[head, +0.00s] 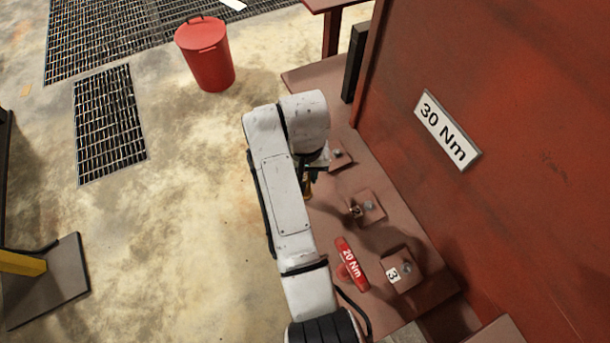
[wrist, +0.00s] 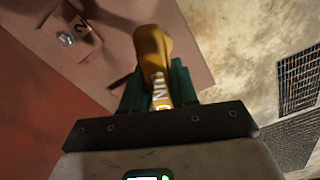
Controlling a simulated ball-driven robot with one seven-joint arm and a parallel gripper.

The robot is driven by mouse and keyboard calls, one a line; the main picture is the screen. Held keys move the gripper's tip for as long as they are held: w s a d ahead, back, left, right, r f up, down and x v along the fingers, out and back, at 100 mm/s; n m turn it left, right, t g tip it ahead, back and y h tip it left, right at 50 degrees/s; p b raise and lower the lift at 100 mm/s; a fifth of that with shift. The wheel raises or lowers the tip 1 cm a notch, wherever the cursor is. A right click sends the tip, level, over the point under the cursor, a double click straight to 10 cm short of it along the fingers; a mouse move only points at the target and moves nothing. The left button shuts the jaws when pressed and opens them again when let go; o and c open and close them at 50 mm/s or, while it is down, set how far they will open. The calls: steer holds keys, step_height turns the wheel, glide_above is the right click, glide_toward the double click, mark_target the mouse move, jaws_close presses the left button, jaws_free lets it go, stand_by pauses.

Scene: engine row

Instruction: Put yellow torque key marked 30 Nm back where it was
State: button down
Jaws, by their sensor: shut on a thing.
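The yellow torque key (wrist: 152,50) is held between the green jaws of my gripper (wrist: 156,88) in the wrist view. White lettering on it is partly visible, but its number cannot be read. In the head view my arm hides most of the key; only a small yellow bit (head: 308,190) shows below the wrist, over the ledge's left edge. A sign reading 30 Nm (head: 447,131) is on the red wall. The ledge (head: 325,80) carries several small plates with bolts; one bolt plate (wrist: 66,38) shows at the upper left of the wrist view.
A red key marked 20 Nm (head: 351,264) lies on the ledge beside a plate marked 3 (head: 403,270). Another plate (head: 366,208) sits farther up the ledge. A red bin (head: 207,60) stands on the floor near gratings (head: 108,124).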

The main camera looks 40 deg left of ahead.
steer(key=shift+f, duration=0.85)
steer(key=c, duration=0.9)
jaws_free()
steer(key=shift+f, duration=0.15)
steer(key=shift+o, duration=0.2)
step_height(320, 180, up, 11)
steer(key=shift+r+p, duration=0.1)
steer(key=shift+p, duration=0.35)
steer(key=shift+r+p, duration=0.35)
steer(key=shift+r, duration=0.2)
